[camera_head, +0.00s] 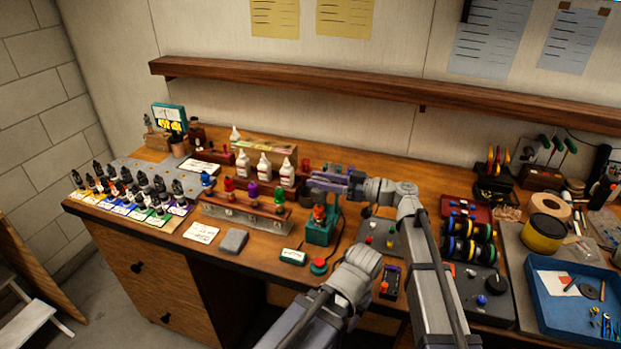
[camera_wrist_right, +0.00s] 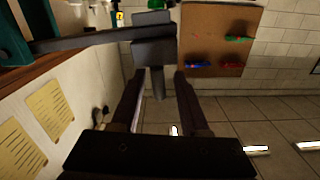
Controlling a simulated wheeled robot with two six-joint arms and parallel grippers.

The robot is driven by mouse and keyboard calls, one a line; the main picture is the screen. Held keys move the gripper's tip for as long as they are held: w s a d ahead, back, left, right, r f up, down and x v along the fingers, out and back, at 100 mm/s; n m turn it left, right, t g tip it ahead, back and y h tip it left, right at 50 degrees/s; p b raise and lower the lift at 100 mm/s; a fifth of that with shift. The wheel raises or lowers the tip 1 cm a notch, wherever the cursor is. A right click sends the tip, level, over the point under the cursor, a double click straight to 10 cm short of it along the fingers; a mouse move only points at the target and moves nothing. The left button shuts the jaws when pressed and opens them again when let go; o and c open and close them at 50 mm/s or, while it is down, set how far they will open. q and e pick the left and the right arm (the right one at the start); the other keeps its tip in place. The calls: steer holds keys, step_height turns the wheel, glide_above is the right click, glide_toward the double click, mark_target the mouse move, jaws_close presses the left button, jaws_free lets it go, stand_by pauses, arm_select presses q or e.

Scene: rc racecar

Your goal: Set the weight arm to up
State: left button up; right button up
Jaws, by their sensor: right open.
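The teal stand (camera_head: 320,234) is on the bench near the middle of the head view, below my right gripper (camera_head: 322,182). In the right wrist view, a dark weight arm (camera_wrist_right: 88,40) runs from the teal part (camera_wrist_right: 14,42) at the left to a grey block weight (camera_wrist_right: 153,52). The weight is just ahead of my right gripper (camera_wrist_right: 160,76), with its narrow lower part between the two open fingertips. I cannot tell whether they touch it. In the head view, my right gripper hides much of the weight arm. My left arm shows at the bottom, but its fingers do not.
White bottles (camera_head: 264,166) stand behind a wooden rack (camera_head: 238,208) left of the teal stand. A red button (camera_head: 318,266) is in front. Dark spools (camera_head: 468,240) and a blue tray (camera_head: 572,308) are at the right. A wooden shelf (camera_head: 300,88) crosses the wall.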

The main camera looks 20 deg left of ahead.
steer(key=shift+a, duration=1.25)
steer(key=shift+c, duration=0.2)
jaws_close()
stand_by(0.4)
